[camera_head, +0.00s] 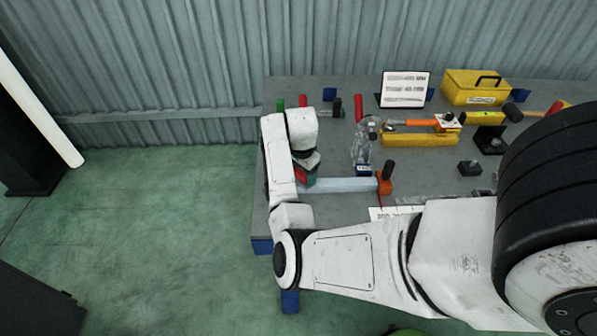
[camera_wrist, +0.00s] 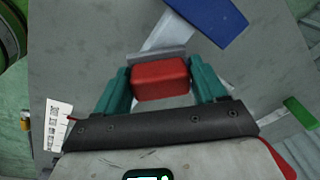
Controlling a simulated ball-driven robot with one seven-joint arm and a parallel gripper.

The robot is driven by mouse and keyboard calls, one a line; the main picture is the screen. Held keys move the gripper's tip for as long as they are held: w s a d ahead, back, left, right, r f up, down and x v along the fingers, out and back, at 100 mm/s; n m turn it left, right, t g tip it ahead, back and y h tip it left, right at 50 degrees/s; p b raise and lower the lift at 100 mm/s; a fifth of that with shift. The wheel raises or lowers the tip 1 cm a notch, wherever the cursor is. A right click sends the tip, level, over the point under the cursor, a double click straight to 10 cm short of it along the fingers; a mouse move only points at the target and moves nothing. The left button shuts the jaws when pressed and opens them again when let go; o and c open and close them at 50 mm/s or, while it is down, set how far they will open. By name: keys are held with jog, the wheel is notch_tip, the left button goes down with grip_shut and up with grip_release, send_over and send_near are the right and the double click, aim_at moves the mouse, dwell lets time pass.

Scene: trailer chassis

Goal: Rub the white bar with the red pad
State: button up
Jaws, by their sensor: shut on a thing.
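The white bar (camera_head: 342,185) lies across the front part of the grey workbench, its right end at an orange clamp (camera_head: 384,184) with a black handle. My gripper (camera_wrist: 161,82) has its teal fingers shut on the red pad (camera_wrist: 160,77), a block with a grey piece along its far edge. In the head view, my gripper (camera_head: 305,173) is at the left end of the bar, pointing down. The wrist view shows a pale strip of the bar (camera_wrist: 174,32) beyond the pad. I cannot tell whether the pad touches the bar.
A clear bottle-like object (camera_head: 362,145) stands behind the bar. A yellow level (camera_head: 420,140), an orange-handled tool, a white sign (camera_head: 405,89) and a yellow toolbox (camera_head: 475,87) are farther back. A large black tyre (camera_head: 548,170) blocks the right side.

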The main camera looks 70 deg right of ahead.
jog(key=shift+r, duration=0.1)
notch_tip(320, 180, up, 3)
jog(key=p, duration=0.3)
jog(key=shift+s+d+r, duration=0.1)
jog(key=shift+r, duration=1.3)
jog(key=shift+r, duration=1.5)
